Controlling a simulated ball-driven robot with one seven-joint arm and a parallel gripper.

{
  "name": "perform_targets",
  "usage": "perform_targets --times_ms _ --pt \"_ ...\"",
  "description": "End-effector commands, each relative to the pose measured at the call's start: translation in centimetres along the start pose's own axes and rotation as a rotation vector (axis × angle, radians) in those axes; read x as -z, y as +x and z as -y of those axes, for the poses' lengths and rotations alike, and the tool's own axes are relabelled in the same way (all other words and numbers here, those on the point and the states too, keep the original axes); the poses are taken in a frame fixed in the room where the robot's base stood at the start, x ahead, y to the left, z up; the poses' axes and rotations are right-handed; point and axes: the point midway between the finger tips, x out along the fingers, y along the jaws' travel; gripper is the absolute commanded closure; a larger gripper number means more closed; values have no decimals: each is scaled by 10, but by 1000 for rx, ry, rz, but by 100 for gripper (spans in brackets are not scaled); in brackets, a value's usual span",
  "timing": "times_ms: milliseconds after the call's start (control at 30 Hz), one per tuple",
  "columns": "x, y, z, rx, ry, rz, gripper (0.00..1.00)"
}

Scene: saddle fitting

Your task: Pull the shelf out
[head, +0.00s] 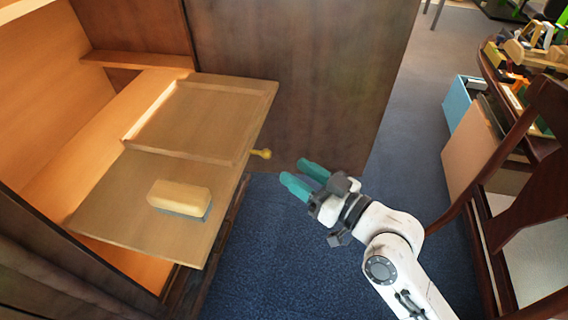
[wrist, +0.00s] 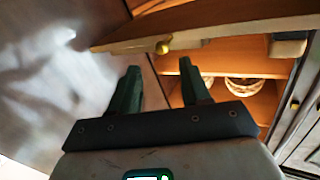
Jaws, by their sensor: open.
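The wooden shelf (head: 140,200) juts out of the cabinet in the head view, with a small brass knob (head: 261,153) on its front edge. In the wrist view the shelf (wrist: 205,37) runs across the top and the knob (wrist: 163,47) is on its edge. My gripper (head: 299,173) is open and empty, to the right of the knob and apart from it. In the wrist view the open fingers (wrist: 165,82) point toward the shelf edge, with the knob just beyond and between their tips.
A wooden brush (head: 180,196) lies on the shelf. The open cabinet door (head: 310,70) stands behind the gripper. A dark wooden rack (head: 500,150) with various items is at the right. Blue carpet (head: 270,260) lies free between them. Baskets (wrist: 245,86) show inside the cabinet.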

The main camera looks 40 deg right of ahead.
Motion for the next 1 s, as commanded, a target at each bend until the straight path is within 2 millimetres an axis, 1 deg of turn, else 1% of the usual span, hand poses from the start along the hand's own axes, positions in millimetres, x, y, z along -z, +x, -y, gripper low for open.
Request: perform_targets --times_ms 33,100,300,433,1000 --pt "-1 -8 0 1 -1 3 53" --pt "-2 -16 0 0 -1 3 53" --pt "0 -30 0 0 -1 1 53" --pt "0 -32 0 0 -1 0 53" --pt "-1 -32 0 0 -1 4 53"
